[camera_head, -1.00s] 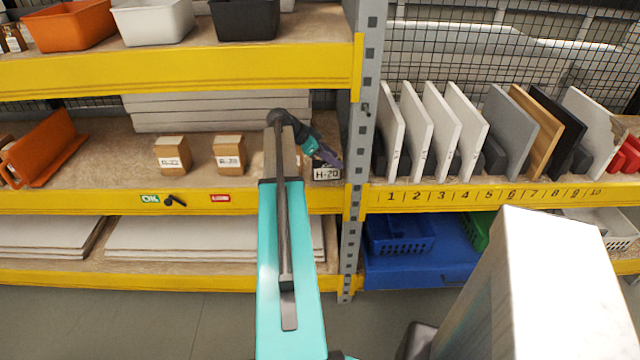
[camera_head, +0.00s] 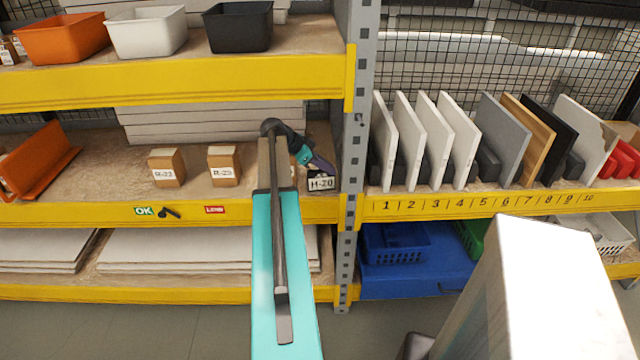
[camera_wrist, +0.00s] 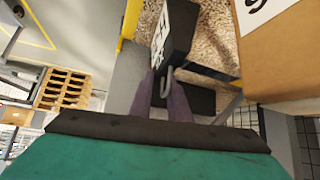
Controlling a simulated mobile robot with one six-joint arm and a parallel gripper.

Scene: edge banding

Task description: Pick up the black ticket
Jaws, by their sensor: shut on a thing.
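The black ticket (camera_head: 321,183) carries a white label reading H-20 and is at the right end of the middle shelf, beside the rack upright. My gripper (camera_head: 322,168) reaches it from the left and above. In the wrist view the black ticket (camera_wrist: 176,38) shows from close up, with its label turned to the left. The purple-grey fingers of my gripper (camera_wrist: 165,88) are shut on its black part, near a small metal hook. Whether the ticket touches the shelf is hard to tell.
Two wooden blocks with labels (camera_head: 166,168) (camera_head: 224,166) stand left of my arm. A cardboard-coloured block (camera_wrist: 285,50) is close to the right of the fingers in the wrist view. The yellow-edged upper shelf (camera_head: 180,85) is above, and the grey upright (camera_head: 357,110) is just right.

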